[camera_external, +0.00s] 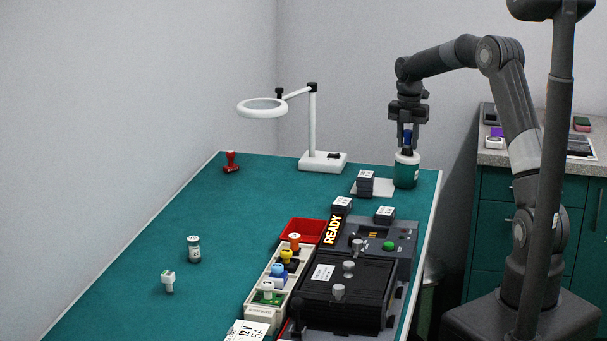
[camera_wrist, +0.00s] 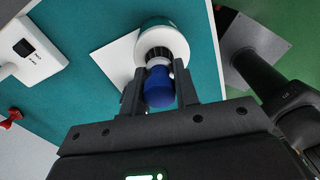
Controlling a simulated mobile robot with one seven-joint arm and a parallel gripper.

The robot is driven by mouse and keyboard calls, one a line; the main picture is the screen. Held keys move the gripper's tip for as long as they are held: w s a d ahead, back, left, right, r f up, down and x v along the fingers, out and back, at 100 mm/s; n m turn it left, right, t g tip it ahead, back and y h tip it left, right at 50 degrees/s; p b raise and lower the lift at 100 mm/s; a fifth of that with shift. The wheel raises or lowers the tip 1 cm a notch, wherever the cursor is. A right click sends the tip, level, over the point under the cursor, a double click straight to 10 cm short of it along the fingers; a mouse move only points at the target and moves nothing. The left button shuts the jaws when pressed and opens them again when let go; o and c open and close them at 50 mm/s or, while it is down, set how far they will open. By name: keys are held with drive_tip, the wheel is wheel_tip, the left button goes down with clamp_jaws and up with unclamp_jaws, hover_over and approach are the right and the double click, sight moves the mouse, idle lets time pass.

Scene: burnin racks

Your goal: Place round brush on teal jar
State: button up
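The teal jar (camera_external: 405,176), with a white upper part, stands at the far right corner of the teal table. It also shows in the wrist view (camera_wrist: 168,24), its pale top facing the camera. The round brush (camera_external: 407,138) has a blue handle and a dark lower end. My gripper (camera_external: 407,134) points down over the jar with its fingers on both sides of the blue handle, which also shows in the wrist view (camera_wrist: 159,90). The brush looks upright. Its lower end is at the jar's top; I cannot tell whether it touches.
A white plate with stacked dark blocks (camera_external: 365,184) is just left of the jar. A white magnifier lamp (camera_external: 322,161) and a red stamp (camera_external: 231,162) stand farther left. A black burn-in rack (camera_external: 345,285) and a parts tray (camera_external: 255,309) fill the front. The left table is mostly clear.

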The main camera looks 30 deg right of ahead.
sight(408, 131)
drive_tip(key=o, duration=0.5)
drive_tip(key=shift+c, duration=0.2)
wheel_tip(408, 131, up, 12)
drive_tip(key=s+a+r+m+t, duration=0.1)
drive_tip(key=s+a+r+m, duration=0.45)
drive_tip(key=s, duration=0.35)
drive_tip(key=s+a+m+t, duration=0.35)
drive_tip(key=s+m, duration=0.85)
drive_tip(key=s, duration=0.7)
drive_tip(key=s+f+m+t, duration=0.1)
drive_tip(key=s+f+m, duration=0.5)
drive_tip(key=s, duration=0.5)
drive_tip(key=shift+a+m, duration=0.4)
drive_tip(key=shift+m, duration=0.45)
